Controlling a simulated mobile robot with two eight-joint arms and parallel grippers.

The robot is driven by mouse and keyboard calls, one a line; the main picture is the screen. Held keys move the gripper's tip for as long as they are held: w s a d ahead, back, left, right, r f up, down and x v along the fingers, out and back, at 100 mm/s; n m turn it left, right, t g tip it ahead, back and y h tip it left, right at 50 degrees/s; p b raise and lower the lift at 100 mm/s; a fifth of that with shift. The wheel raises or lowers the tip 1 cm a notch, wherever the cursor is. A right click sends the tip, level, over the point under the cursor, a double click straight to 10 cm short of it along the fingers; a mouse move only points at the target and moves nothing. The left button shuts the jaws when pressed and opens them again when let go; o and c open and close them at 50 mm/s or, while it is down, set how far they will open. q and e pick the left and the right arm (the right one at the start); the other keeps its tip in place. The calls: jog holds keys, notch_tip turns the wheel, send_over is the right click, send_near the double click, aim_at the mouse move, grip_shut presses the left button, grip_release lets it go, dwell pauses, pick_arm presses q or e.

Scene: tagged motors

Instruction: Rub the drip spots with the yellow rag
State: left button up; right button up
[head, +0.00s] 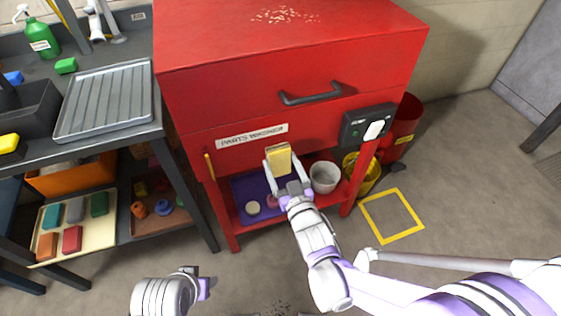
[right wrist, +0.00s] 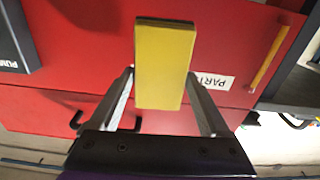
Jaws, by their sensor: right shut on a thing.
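The yellow rag (head: 279,158), a flat folded block shape, is held in my right gripper (head: 281,172) in front of the red parts washer (head: 240,110). In the right wrist view the rag (right wrist: 165,65) stands between the two fingers, with the red front panel behind it. I cannot tell whether it touches the panel. Pale drip spots (head: 285,15) lie on top of the red washer. Small dark spots (head: 278,306) show on the floor at the bottom edge. My left gripper (head: 205,283) is low at the front, seen edge-on; its opening is unclear.
A purple tray (head: 240,188) and a white bucket (head: 324,177) sit on the washer's lower shelf. A yellow bucket (head: 368,178) and a red bin (head: 408,116) stand right. A workbench (head: 140,140) is at left. The floor at right is mostly clear.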

jog(key=shift+s, duration=0.1)
jog(key=shift+v, duration=1.4)
jog(key=shift+x, duration=3.4)
jog(key=shift+x, duration=1)
